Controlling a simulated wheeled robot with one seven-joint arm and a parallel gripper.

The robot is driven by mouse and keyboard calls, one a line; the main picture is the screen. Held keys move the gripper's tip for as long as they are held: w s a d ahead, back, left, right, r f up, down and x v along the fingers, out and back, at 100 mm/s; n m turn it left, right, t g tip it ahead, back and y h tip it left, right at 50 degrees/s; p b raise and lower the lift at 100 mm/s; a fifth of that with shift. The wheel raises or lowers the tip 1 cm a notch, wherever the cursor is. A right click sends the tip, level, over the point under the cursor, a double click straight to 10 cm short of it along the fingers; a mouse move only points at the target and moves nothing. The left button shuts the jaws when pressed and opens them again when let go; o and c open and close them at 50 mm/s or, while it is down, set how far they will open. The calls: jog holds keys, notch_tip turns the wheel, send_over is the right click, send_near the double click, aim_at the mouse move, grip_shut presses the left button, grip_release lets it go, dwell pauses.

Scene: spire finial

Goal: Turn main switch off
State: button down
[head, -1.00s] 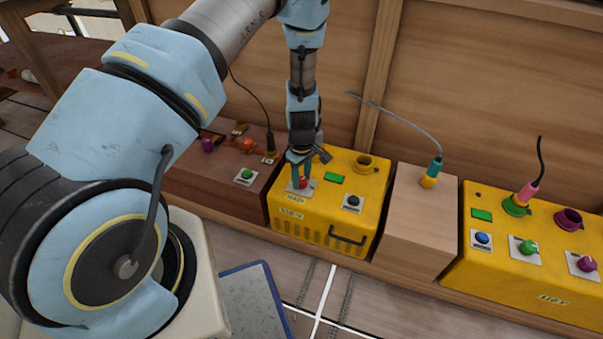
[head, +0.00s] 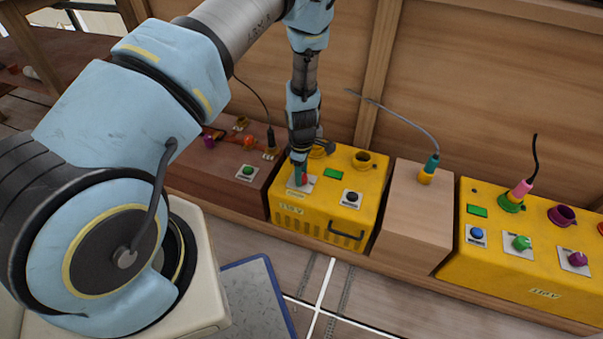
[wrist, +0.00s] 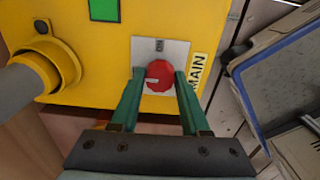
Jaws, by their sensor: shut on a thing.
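The main switch is a red round knob (wrist: 160,75) on a pale square plate (wrist: 147,52), beside a "MAIN" label (wrist: 198,73) on a yellow box. My gripper (wrist: 158,82) has its two green fingers on either side of the knob, shut on it. In the head view my gripper (head: 300,176) points down at the knob (head: 304,178) on the left part of the yellow box (head: 340,205). The fingers partly hide the knob there.
The yellow box also carries a black knob (head: 351,197), a green panel (head: 331,173) and a round socket (head: 363,160). A wooden block (head: 415,215) with a plug and cable stands to the right. Another yellow box (head: 480,262) with several knobs is beyond it.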

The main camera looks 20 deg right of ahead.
jog(key=shift+c, duration=1.9)
grip_release()
notch_tip(320, 180, up, 11)
jog(key=p, duration=0.1)
jog(key=shift+p, duration=0.4)
